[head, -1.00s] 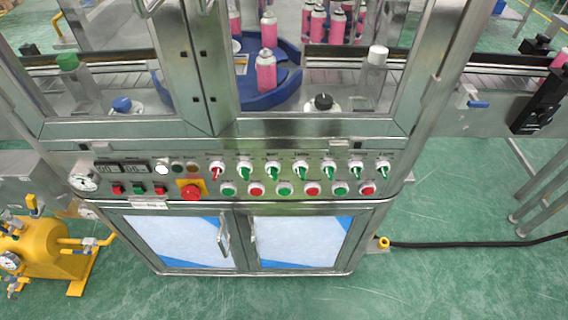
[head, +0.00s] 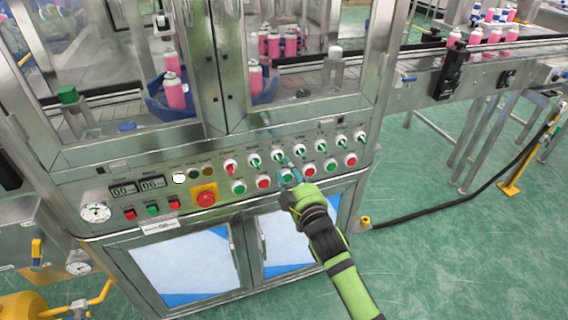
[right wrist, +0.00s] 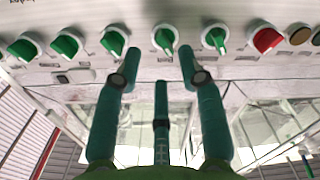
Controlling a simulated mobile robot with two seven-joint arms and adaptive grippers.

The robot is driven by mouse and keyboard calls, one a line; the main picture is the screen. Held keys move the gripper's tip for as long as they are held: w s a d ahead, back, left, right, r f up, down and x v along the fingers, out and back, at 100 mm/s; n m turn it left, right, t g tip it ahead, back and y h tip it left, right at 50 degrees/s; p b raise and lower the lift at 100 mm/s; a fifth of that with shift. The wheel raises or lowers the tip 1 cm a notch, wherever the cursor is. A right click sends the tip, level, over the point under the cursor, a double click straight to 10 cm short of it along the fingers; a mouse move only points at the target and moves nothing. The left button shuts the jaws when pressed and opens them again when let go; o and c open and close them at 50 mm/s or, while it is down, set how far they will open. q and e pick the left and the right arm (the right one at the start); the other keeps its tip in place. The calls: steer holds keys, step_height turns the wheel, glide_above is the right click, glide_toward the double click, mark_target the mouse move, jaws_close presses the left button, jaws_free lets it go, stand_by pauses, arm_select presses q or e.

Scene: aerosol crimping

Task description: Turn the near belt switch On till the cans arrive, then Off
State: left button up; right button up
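A row of rotary switches runs along the machine's control panel: one red knob (head: 230,168) at the left, then several green knobs. Their labels are too small to read, so I cannot tell which is the near belt switch. My right gripper (head: 284,163) is open and empty at the panel. In the right wrist view its two fingertips (right wrist: 159,54) stand apart on either side of the second green knob (right wrist: 165,40) from the red knob (right wrist: 267,40); contact cannot be told. Pink cans (head: 173,92) stand behind the glass, and more pink cans (head: 476,36) stand on the conveyor at right. My left gripper is out of view.
A row of red and green push buttons (head: 238,187) lies just below the knobs. A red emergency button (head: 206,198) on a yellow plate is to the left. A black hose (head: 430,210) crosses the floor at right, beyond open green floor.

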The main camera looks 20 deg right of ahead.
mark_target(282, 161)
steer(key=w, duration=0.4)
steer(key=shift+w+a, duration=0.1)
steer(key=shift+a, duration=0.1)
jaws_close()
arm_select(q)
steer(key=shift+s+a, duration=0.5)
